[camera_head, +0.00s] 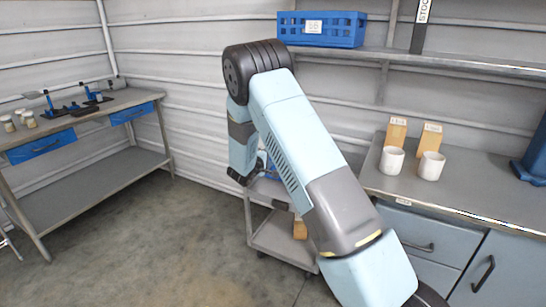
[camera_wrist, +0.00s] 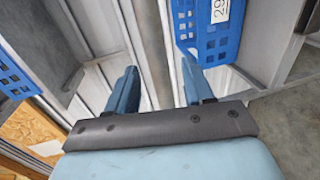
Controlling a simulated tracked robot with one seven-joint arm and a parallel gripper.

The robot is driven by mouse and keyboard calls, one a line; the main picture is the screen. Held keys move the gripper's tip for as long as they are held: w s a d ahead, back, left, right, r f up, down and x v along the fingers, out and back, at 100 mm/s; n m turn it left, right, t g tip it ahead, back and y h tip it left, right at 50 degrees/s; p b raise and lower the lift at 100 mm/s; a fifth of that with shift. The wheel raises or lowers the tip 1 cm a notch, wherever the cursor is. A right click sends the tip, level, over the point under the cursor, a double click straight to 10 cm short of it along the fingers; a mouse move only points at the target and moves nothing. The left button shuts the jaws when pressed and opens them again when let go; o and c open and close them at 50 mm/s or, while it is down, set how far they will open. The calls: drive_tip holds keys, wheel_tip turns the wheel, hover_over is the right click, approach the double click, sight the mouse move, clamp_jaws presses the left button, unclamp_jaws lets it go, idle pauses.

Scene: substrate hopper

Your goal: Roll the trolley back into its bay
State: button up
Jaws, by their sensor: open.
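The trolley (camera_head: 272,242) is a grey two-shelf cart on the floor in the middle of the head view, by the corrugated wall and left of the bench. My arm crosses in front and hides much of it. Something blue is on its upper shelf, and a tan box (camera_head: 300,229) is on the lower one. My gripper (camera_wrist: 160,88) is open in the wrist view, its two blue fingers apart. A grey bar (camera_wrist: 150,40) shows between the fingers; I cannot tell whether it is the trolley's or touches them. The fingertips are not clear in the head view.
A blue labelled crate (camera_wrist: 207,30) is beside the right finger. The bench (camera_head: 480,190) at right bears two white pots and tan boxes. A wall shelf (camera_head: 440,60) holds a blue crate (camera_head: 322,29). A workbench (camera_head: 90,115) stands left. The floor (camera_head: 170,250) between is clear.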

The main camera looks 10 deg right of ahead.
drive_tip(key=v, duration=0.8)
drive_tip(key=shift+s+a, duration=0.3)
drive_tip(key=s+d+r+m+g, duration=0.75)
drive_tip(key=s+d+r, duration=0.75)
drive_tip(key=s+r, duration=0.35)
drive_tip(key=s+a+r+y, duration=0.2)
drive_tip(key=s+y, duration=0.1)
drive_tip(key=s, duration=0.6)
drive_tip(key=s+a+r+m+y, duration=0.1)
drive_tip(key=s+r+y, duration=0.2)
drive_tip(key=s, duration=0.6)
drive_tip(key=s+a+r+m+y, duration=0.1)
drive_tip(key=s+a+r+y, duration=0.1)
drive_tip(key=s, duration=0.7)
drive_tip(key=shift+s+a+r+t+y, duration=0.3)
drive_tip(key=shift+a+r+t+y, duration=0.15)
drive_tip(key=shift+y, duration=0.65)
drive_tip(key=shift+m, duration=0.25)
drive_tip(key=shift+c, duration=0.4)
